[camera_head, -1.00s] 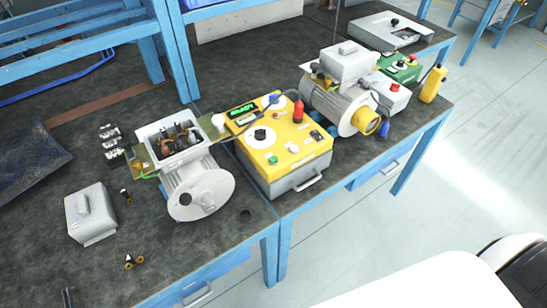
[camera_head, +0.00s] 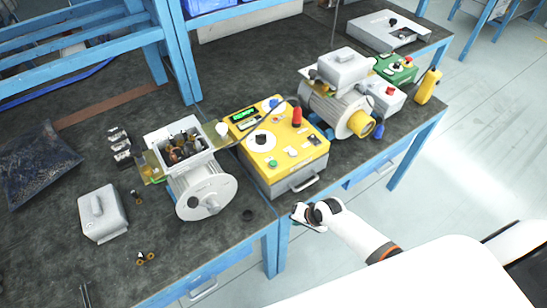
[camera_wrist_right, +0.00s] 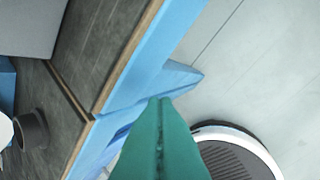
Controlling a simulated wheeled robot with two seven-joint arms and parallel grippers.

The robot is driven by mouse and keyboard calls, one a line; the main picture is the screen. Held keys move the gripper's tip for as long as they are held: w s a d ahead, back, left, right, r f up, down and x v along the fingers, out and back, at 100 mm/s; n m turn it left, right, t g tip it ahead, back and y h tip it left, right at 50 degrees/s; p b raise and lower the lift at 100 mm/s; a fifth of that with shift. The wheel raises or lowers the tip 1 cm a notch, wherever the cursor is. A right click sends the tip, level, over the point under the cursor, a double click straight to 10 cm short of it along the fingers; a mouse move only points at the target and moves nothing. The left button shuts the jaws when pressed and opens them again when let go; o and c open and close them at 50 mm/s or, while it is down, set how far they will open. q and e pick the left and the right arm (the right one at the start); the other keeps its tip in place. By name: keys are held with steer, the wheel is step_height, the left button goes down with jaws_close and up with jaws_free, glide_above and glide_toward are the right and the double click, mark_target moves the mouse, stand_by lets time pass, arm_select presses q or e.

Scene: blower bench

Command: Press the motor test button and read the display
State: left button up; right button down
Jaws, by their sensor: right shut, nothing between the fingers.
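The yellow test box (camera_head: 258,165) sits on the bench near its front edge. On its top are a small display (camera_head: 243,114) with green characters too small to read, a black knob (camera_head: 261,138), a green button (camera_head: 273,163) and a red part (camera_head: 297,116). Which button is the motor test button cannot be told. My right gripper (camera_head: 298,213) is shut and empty, in front of and below the box, just off the bench edge. Its green closed fingers (camera_wrist_right: 160,103) show in the right wrist view. My left gripper is not in view.
An open motor (camera_head: 200,190) stands left of the box, and another motor (camera_head: 340,110) stands right of it. A grey cover (camera_head: 102,213) and a dark ring (camera_head: 248,215) lie on the bench. A yellow handheld item (camera_head: 428,86) is at the right edge.

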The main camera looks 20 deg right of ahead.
steer(key=w+r+m+p, duration=0.1)
steer(key=w+r, duration=0.2)
steer(key=r, duration=0.2)
steer(key=w+a+r+m+y+p, duration=0.1)
steer(key=w+r, duration=0.1)
steer(key=r, duration=0.4)
steer(key=w+a+r+m+y, duration=0.1)
steer(key=w+r, duration=0.2)
steer(key=r, duration=0.2)
steer(key=shift+w+a+r+m+t+p, duration=0.1)
steer(key=shift+w+r+m+t+p, duration=0.2)
steer(key=shift+r+m+p, duration=0.1)
step_height(320, 180, up, 11)
steer(key=m+y+p, duration=0.1)
steer(key=m+y, duration=0.2)
steer(key=m, duration=0.1)
glide_above(274, 163)
steer(key=d, duration=0.1)
steer(key=shift+s+r, duration=0.1)
steer(key=shift+s, duration=0.2)
steer(key=shift+h, duration=0.3)
step_height(274, 163, down, 6)
steer(key=b, duration=0.7)
steer(key=shift+f+b, duration=0.25)
steer(key=shift+b, duration=0.15)
steer(key=shift+f+b, duration=0.4)
steer(key=shift+f, duration=0.75)
steer(key=shift+f, duration=0.15)
